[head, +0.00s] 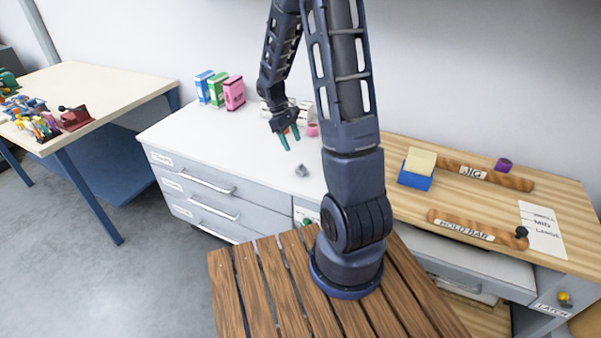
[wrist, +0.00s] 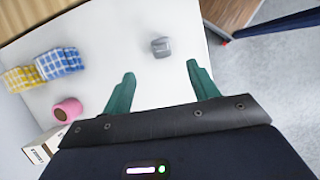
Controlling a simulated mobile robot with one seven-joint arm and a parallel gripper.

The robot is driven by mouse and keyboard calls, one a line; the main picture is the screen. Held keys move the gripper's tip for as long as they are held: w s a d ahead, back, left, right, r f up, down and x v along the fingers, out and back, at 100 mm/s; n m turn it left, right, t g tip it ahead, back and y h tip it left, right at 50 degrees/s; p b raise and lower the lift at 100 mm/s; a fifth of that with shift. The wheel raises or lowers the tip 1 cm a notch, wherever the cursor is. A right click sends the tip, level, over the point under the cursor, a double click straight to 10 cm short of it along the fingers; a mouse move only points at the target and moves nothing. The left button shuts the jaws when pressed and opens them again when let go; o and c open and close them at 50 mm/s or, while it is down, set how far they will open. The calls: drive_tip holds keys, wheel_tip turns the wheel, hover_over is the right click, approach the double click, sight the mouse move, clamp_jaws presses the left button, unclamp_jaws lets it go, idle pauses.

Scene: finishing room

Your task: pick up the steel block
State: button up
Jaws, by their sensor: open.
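The steel block (head: 301,170) is a small grey piece lying on the white top of the drawer cabinet (head: 205,138). In the wrist view the block (wrist: 161,47) lies beyond my fingertips, roughly centred between them. My gripper (head: 290,138) is over the white top, to the upper left of the block in the head view. Its teal fingers are apart with nothing between them, as the wrist view of my gripper (wrist: 160,74) also shows. The block is in full view and apart from the fingers.
A pink roll (wrist: 68,109) and checked cloths, yellow (wrist: 20,78) and blue (wrist: 58,62), are left of the block in the wrist view. Colored boxes (head: 219,90) stand at the back. A wooden bench (head: 480,205) is at right. White top around the block is clear.

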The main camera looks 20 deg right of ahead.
sight(301, 168)
drive_tip(key=x, duration=1.2)
drive_tip(key=shift+a+f, duration=0.2)
drive_tip(key=shift+f, duration=0.15)
drive_tip(key=shift+c, duration=0.2)
drive_tip(key=c, duration=1.2)
drive_tip(key=shift+r, duration=0.15)
